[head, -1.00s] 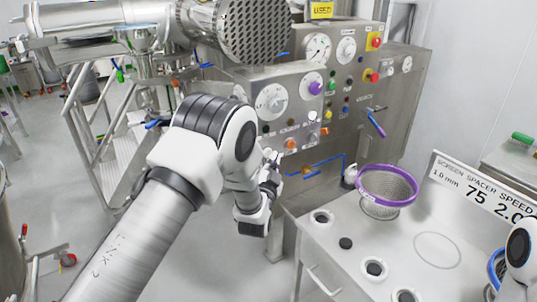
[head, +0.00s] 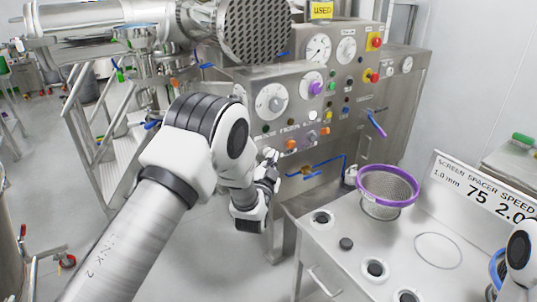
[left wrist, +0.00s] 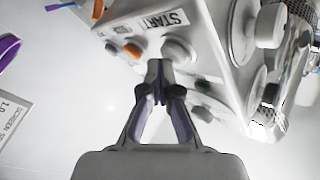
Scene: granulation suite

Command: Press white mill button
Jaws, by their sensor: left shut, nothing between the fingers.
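The white button (head: 312,115) is a small round button on the front of the steel mill control panel (head: 245,84). In the left wrist view a pale round button (left wrist: 180,50) sits under a START label (left wrist: 163,22), beside an orange button (left wrist: 132,51). My left gripper (head: 270,156) is in front of and below the panel's lower left part in the head view. In the left wrist view its fingertips (left wrist: 158,80) are together and empty, appearing just below the pale button. I cannot tell whether they touch it. My right gripper is out of view.
Dials, a purple knob (head: 315,88) and several coloured buttons crowd the panel. A purple-rimmed mesh basket (head: 388,183) stands on the steel bench (head: 330,258) to the right. Steps (head: 118,150) stand to the left. Open floor lies below my left gripper.

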